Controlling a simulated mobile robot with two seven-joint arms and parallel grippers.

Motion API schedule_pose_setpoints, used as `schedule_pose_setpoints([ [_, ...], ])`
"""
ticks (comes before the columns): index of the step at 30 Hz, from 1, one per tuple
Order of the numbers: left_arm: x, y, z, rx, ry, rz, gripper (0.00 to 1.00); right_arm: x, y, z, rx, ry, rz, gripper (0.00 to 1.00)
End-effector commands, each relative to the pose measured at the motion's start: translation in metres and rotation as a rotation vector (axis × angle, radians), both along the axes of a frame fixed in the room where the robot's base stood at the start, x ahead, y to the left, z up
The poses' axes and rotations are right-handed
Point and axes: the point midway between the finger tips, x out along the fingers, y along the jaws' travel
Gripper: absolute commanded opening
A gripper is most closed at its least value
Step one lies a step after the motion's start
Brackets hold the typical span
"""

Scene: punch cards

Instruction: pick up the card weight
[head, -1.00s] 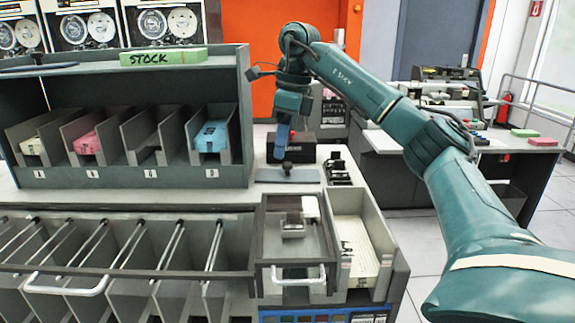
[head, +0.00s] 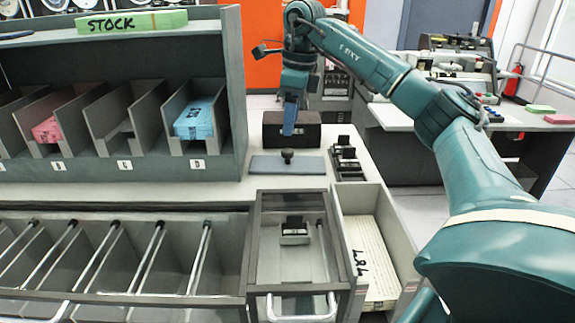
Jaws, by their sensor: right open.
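The card weight, as I take it, is a flat blue-grey plate (head: 262,166) with a black knob (head: 287,156) on top. It lies on the pale counter to the right of the stock rack. My right gripper (head: 290,128) points down above and just behind the knob in the picture, with its blue fingers apart from it. It is open and holds nothing that I can see. The gap between its fingers is hard to make out from this side. My left gripper is not in view.
A dark box (head: 292,131) stands behind the plate, and a small black device (head: 346,163) is to its right. The stock rack (head: 237,110) with card slots rises at left. In front are a glass-topped tray (head: 268,268) and a card bin (head: 408,262).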

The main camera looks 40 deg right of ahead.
Motion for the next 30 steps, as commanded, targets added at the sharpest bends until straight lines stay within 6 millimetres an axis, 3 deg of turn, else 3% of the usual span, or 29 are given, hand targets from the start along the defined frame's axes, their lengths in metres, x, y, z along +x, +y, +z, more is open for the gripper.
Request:
schedule_pose_setpoints([
  [3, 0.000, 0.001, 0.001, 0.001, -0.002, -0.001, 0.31, 0.001, 0.001, -0.018, 0.000, 0.002, -0.001, 0.51],
  [11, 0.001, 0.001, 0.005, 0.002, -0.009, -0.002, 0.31, 0.005, 0.000, -0.038, 0.000, 0.003, -0.001, 0.51],
  [18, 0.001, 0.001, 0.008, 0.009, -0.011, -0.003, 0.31, 0.009, -0.002, -0.072, 0.000, 0.003, 0.000, 0.51],
  [27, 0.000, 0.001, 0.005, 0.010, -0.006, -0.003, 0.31, 0.011, -0.001, -0.078, 0.001, -0.001, 0.000, 0.51],
  [30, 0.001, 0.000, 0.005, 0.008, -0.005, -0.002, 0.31, 0.011, -0.001, -0.078, 0.001, -0.001, 0.000, 0.45],
])
